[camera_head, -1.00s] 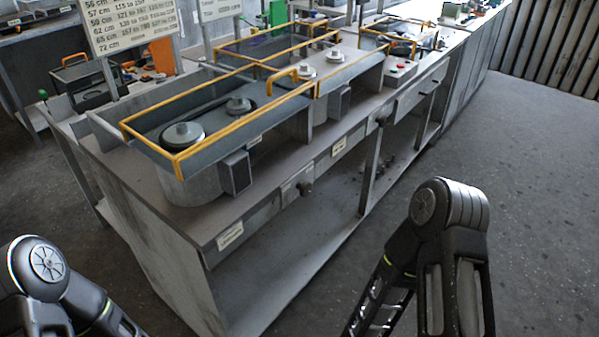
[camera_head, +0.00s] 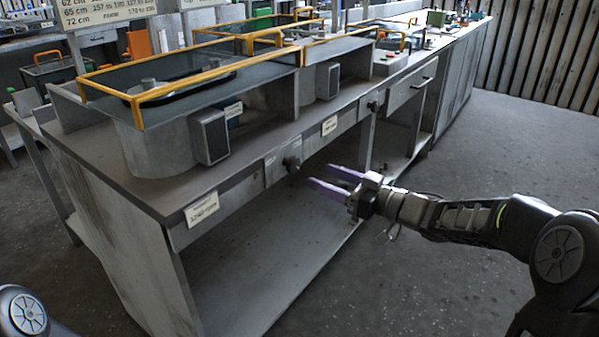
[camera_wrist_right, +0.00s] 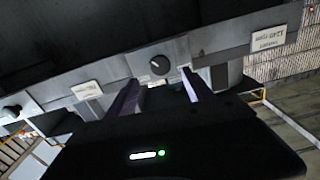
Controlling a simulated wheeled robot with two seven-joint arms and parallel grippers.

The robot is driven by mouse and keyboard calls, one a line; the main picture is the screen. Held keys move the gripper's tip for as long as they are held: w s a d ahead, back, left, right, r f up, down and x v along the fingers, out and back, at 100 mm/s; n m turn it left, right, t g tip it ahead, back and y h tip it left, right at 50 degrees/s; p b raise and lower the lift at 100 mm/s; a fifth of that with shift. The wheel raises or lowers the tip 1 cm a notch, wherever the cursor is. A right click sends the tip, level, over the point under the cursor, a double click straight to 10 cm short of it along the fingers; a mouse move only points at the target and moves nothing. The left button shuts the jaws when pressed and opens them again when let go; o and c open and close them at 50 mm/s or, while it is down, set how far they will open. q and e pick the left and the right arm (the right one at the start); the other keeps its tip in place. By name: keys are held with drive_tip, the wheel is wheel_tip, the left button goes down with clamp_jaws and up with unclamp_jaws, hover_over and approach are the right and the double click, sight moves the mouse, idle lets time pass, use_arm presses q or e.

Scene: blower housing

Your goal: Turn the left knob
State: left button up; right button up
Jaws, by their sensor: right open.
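The left knob (camera_head: 291,164) is a dark round knob on the front panel of the grey bench. It also shows in the right wrist view (camera_wrist_right: 160,65), beyond and between my fingers, with a pale pointer mark. My right gripper (camera_head: 320,175) is open, its two purple fingers pointing at the bench front, just right of and slightly below the left knob in the head view. The fingers appear apart from the knob, and nothing is between them. Another dark knob (camera_head: 374,106) sits farther right along the panel. My left gripper is out of view.
White labels (camera_head: 202,209) are fixed along the panel. A dark box (camera_head: 210,137) and a metal cylinder (camera_head: 157,150) stand under the yellow-railed tray (camera_head: 180,85). The open shelf (camera_head: 270,270) below looks bare. The floor (camera_head: 440,290) in front is clear.

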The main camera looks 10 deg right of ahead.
sight(296, 167)
drive_tip(key=shift+f, duration=0.1)
drive_tip(key=b+x, duration=0.1)
drive_tip(key=x, duration=0.7)
drive_tip(key=shift+c, duration=0.2)
clamp_jaws()
idle(0.6)
drive_tip(key=shift+n+b, duration=0.3)
